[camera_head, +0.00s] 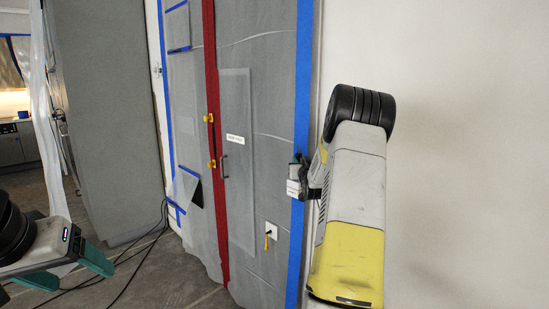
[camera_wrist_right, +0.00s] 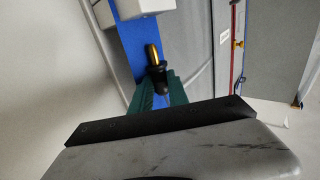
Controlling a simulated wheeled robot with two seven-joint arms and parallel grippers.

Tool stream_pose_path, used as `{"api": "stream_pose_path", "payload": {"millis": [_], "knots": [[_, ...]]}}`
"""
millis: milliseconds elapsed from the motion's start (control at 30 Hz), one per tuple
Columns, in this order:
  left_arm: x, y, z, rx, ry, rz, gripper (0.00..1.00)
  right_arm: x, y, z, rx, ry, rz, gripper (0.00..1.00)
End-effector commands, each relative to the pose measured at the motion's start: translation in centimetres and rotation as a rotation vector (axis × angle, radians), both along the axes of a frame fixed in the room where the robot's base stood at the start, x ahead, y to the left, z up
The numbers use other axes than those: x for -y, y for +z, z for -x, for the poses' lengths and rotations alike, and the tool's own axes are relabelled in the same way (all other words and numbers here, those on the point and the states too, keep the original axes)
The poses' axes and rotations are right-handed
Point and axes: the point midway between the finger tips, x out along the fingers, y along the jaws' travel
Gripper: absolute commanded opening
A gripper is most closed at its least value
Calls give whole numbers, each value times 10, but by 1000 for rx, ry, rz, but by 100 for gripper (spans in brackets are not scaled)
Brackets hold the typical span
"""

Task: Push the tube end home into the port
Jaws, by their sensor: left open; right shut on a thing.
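My right gripper (camera_wrist_right: 158,94) is shut on a black tube end with a brass-coloured tip (camera_wrist_right: 155,66), seen between the green fingers in the right wrist view. The tip points toward a white box (camera_wrist_right: 144,7) at the top edge, with a visible gap between them. No port opening shows on the box. In the head view my right gripper (camera_head: 300,172) is partly hidden behind my own arm, beside the blue tape. A small white box (camera_head: 293,187) shows just below it. My left gripper (camera_head: 68,271) is open and empty at the lower left.
Grey sheeting (camera_head: 262,110) with a red zip strip (camera_head: 210,100) and blue tape (camera_head: 302,80) covers the doorway. A white plate (camera_head: 271,230) with a yellow piece sits low on it. Black cables (camera_head: 140,262) lie on the floor. A bare wall (camera_head: 450,130) stands right.

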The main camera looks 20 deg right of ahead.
Motion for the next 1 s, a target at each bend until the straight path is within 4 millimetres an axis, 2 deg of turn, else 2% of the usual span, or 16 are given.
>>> {"api": "stream_pose_path", "payload": {"millis": [533,1000], "knots": [[0,0,0,1,0,0,71,-1,1,2,0,-1,1,0],[0,0,0,1,0,0,71,-1,-24,2,0,0,1,0]]}}
